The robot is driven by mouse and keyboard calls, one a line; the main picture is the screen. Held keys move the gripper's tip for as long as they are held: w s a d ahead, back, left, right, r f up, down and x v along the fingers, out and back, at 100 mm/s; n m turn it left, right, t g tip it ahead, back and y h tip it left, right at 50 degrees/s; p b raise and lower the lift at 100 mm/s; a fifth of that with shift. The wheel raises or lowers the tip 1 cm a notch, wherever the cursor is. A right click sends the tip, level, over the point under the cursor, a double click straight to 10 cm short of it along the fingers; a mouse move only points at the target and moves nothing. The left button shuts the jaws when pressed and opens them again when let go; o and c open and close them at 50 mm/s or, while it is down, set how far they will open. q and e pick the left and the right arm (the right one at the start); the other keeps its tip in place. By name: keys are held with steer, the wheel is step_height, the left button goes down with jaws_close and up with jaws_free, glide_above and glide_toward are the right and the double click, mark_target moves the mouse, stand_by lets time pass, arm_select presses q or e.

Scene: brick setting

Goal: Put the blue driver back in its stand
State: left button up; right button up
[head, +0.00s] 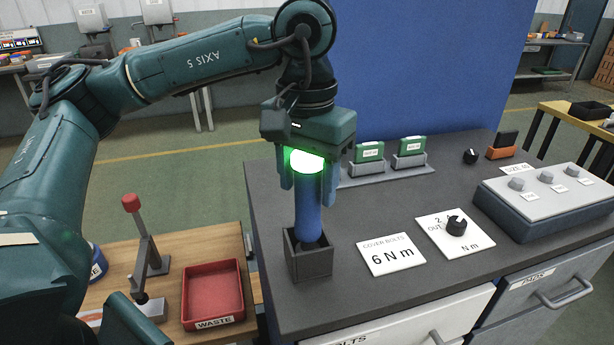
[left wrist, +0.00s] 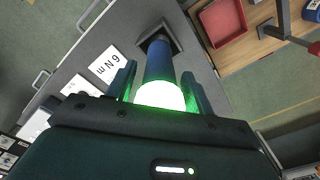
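The blue driver (head: 308,213) stands upright, its lower end inside the mouth of a dark square stand (head: 309,264) on the grey worktop. Its top glows white-green. My left gripper (head: 308,188) is over the driver from above, a finger on each side. The left wrist view shows the driver (left wrist: 159,65) between the fingers, with narrow gaps beside it, and the stand (left wrist: 176,45) beyond. The fingers look open around the driver. How deep the driver sits is hidden by the stand's walls. My right gripper is not in view.
A "6 N m" card (head: 391,255) lies right of the stand, then a card with a black knob (head: 456,226). Green modules in holders (head: 409,160) stand behind. A grey control box (head: 545,200) is at right. A red waste tray (head: 213,293) and red-topped lever (head: 146,245) are at left.

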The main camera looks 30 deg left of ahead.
arm_select(q)
steer(key=shift+o, duration=0.3)
step_height(320, 180, up, 12)
steer(key=shift+r+p, duration=0.2)
steer(key=shift+p, duration=0.8)
steer(key=shift+f, duration=0.1)
